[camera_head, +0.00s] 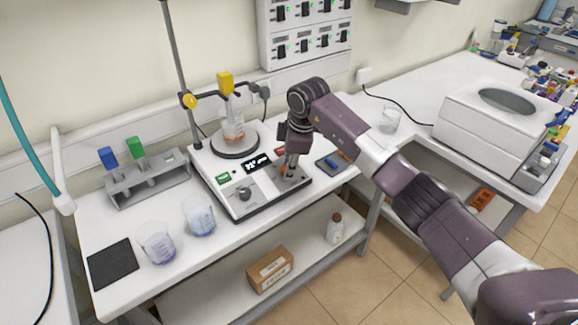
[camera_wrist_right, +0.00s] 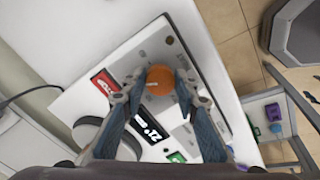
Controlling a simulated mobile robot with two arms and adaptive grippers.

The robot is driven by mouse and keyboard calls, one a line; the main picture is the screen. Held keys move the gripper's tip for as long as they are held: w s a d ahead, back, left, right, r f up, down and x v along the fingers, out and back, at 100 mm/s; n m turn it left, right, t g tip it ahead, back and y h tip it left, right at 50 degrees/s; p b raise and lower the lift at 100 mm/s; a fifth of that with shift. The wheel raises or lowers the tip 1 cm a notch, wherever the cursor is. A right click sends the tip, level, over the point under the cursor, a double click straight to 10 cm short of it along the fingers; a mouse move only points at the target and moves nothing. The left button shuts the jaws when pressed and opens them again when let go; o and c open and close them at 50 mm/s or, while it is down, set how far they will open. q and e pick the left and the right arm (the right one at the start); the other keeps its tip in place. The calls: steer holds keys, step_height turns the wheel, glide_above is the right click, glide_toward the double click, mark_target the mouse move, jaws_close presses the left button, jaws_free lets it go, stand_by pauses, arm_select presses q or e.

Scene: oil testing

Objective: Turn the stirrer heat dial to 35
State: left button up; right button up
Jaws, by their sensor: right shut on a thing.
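The stirrer (camera_head: 225,187) is a white hot plate on the bench with a round grey top plate. Its orange dial (camera_wrist_right: 160,80) with a short white mark shows in the right wrist view; the gripper covers it in the head view. My right gripper (camera_head: 289,170) reaches down onto the stirrer's front panel. In the right wrist view its two fingers (camera_wrist_right: 161,82) are shut on the orange dial, one on each side. The black display (camera_wrist_right: 148,126) appears to read about 21°, partly behind a finger. My left gripper is not in view.
A beaker under a yellow-clamped probe (camera_head: 226,85) stands on the stirrer plate. Two beakers (camera_head: 157,243) and a tube rack (camera_head: 148,180) stand left of the stirrer. A grey second knob (camera_head: 243,192) is on the panel. A white bath (camera_head: 495,120) stands right.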

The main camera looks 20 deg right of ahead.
steer(key=shift+r, duration=0.1)
steer(key=o, duration=1.1)
steer(key=v, duration=1.2)
steer(key=shift+s, duration=0.1)
